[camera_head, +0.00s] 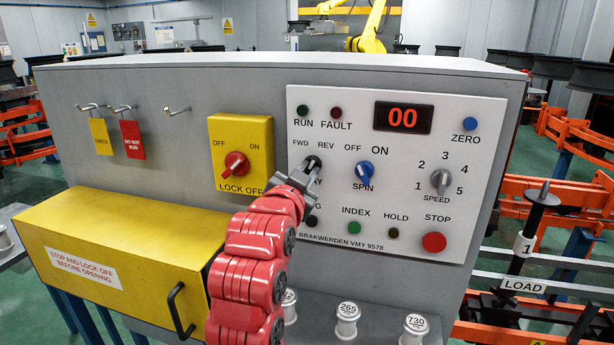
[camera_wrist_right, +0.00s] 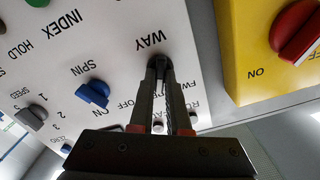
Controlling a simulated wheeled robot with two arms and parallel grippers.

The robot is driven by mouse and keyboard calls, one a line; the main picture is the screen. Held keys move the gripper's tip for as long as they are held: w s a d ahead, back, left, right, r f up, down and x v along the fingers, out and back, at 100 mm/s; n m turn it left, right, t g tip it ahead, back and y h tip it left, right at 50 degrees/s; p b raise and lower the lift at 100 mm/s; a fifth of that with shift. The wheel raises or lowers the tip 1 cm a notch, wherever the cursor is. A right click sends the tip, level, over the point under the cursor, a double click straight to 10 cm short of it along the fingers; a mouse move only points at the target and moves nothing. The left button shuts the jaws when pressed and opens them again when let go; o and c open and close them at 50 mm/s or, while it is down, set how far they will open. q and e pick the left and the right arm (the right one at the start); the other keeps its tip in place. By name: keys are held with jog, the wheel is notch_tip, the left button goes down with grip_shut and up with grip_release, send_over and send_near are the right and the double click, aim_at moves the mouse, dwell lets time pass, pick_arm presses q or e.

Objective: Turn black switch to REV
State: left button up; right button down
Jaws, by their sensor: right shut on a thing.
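The black switch (camera_head: 314,162) sits on the white control panel (camera_head: 465,220), under the FWD and REV labels and above the partly covered WAY label. My right gripper (camera_head: 306,174) reaches it from below, with its fingers closed on the knob. In the right wrist view the fingertips of my right gripper (camera_wrist_right: 158,72) meet on the black switch (camera_wrist_right: 159,62) beside the WAY label. The fingers hide most of the knob, so I cannot tell whether it points to FWD or REV. My left gripper is not in view.
A blue SPIN knob (camera_head: 365,173) is close on the right. The yellow lock-off box with its red switch (camera_head: 237,164) is on the left. A grey speed knob (camera_head: 441,181) and a red STOP button (camera_head: 434,242) are farther right. A yellow cover (camera_head: 130,245) juts out at lower left.

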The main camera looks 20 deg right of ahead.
jog(key=c, duration=0.9)
grip_release()
jog(key=b+v, duration=0.1)
jog(key=v, duration=1.6)
jog(key=shift+s+a, duration=0.15)
jog(key=shift+s, duration=0.05)
